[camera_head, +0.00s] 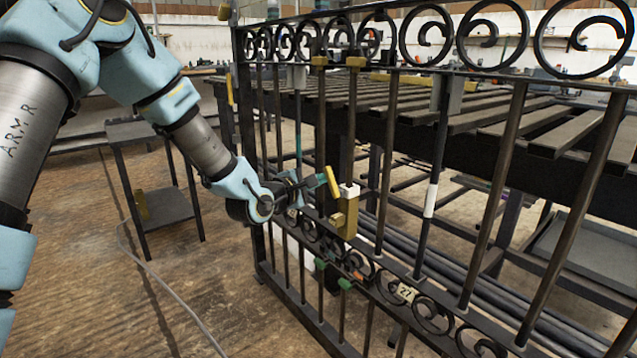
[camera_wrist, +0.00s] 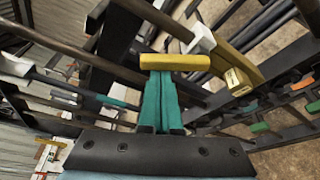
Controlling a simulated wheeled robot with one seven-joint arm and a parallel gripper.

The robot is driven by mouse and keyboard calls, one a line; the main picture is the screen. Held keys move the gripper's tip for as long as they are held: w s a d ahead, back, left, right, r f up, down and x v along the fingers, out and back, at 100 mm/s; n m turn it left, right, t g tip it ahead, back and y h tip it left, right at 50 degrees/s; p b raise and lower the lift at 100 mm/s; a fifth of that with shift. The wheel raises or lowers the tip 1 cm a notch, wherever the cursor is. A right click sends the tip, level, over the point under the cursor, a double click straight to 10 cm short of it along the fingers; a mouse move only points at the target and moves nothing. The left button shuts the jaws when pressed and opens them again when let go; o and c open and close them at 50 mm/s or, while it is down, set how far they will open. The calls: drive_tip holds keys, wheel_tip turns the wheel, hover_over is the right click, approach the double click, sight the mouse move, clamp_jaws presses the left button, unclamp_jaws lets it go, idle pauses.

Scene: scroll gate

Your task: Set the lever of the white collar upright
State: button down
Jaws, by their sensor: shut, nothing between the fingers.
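The white collar (camera_head: 349,190) sits around a dark upright bar of the gate, directly above a brass-coloured block (camera_head: 347,222). In the wrist view, the collar (camera_wrist: 200,41) and block (camera_wrist: 232,66) are just right of my fingertips. A yellow bar (camera_head: 332,182), seemingly the lever, leans off upright with its top to the left. In the wrist view, the yellow bar (camera_wrist: 175,62) crosses just ahead of the teal fingers. My gripper (camera_head: 323,180) is shut and empty, its tips (camera_wrist: 160,76) at the bar. Whether they touch, and how the bar joins the collar, is hidden.
The black gate (camera_head: 515,120) has several close-set bars and scrollwork. A slatted table (camera_head: 480,110) stands behind it. Another bar carries a white band (camera_head: 430,200). Small green and orange pieces (camera_head: 344,284) sit low on the gate. Open floor (camera_head: 190,275) lies at left.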

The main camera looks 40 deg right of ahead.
drive_tip(key=m+b, duration=0.1)
drive_tip(key=s+m+h+b, duration=0.1)
drive_tip(key=m, duration=0.1)
drive_tip(key=shift+s+r+t, duration=0.25)
drive_tip(key=shift+r+t, duration=0.15)
drive_tip(key=shift+s+r+m, duration=0.2)
drive_tip(key=shift+m, duration=0.1)
drive_tip(key=shift+s, duration=0.1)
idle(0.4)
